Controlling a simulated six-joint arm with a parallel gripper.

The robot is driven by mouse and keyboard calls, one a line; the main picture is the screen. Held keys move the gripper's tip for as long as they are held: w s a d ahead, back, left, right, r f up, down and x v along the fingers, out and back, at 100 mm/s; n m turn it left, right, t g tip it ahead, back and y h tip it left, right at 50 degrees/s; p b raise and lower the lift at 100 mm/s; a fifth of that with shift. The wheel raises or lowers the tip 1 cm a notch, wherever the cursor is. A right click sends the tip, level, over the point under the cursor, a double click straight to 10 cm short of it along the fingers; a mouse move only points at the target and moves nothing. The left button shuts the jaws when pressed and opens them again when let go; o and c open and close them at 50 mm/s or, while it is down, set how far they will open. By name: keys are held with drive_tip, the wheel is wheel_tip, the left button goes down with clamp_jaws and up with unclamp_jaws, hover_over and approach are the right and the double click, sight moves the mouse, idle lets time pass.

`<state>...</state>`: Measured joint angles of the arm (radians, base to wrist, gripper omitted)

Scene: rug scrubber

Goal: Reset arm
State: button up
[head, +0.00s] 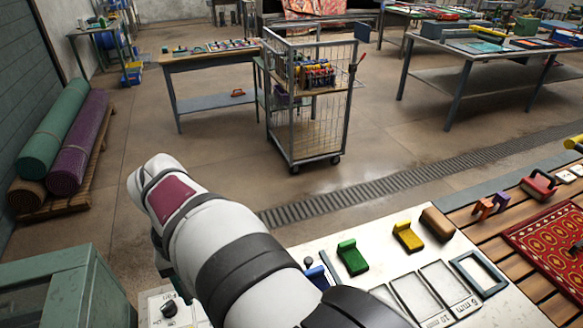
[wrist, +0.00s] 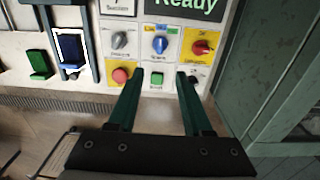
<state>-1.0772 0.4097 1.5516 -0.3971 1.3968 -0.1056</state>
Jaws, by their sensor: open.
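My arm reaches across the lower middle of the head view, and its forearm mostly hides my gripper there. In the wrist view my gripper (wrist: 160,76) is open, with two dark green fingers apart and nothing between them but part of the panel. The fingers point at a white control panel (wrist: 141,62). I cannot tell whether the fingers touch the panel.
A green cabinet (head: 65,290) stands at the lower left. Blue (head: 318,277), green (head: 352,257) and yellow (head: 408,236) brushes lie on the white worktop. A red rug (head: 550,245) lies on slats at right. A wire cart (head: 305,110) stands on open floor.

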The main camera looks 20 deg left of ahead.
drive_tip(key=d+r+m+y, duration=0.1)
drive_tip(key=d+r+m, duration=0.2)
drive_tip(key=d+m, duration=1.45)
drive_tip(key=s+d+f+n, duration=0.1)
drive_tip(key=s+d, duration=0.2)
drive_tip(key=d, duration=0.5)
drive_tip(key=s+d+f+n, duration=0.2)
drive_tip(key=s+d, duration=0.2)
drive_tip(key=d, duration=0.3)
drive_tip(key=shift+d+y, duration=0.4)
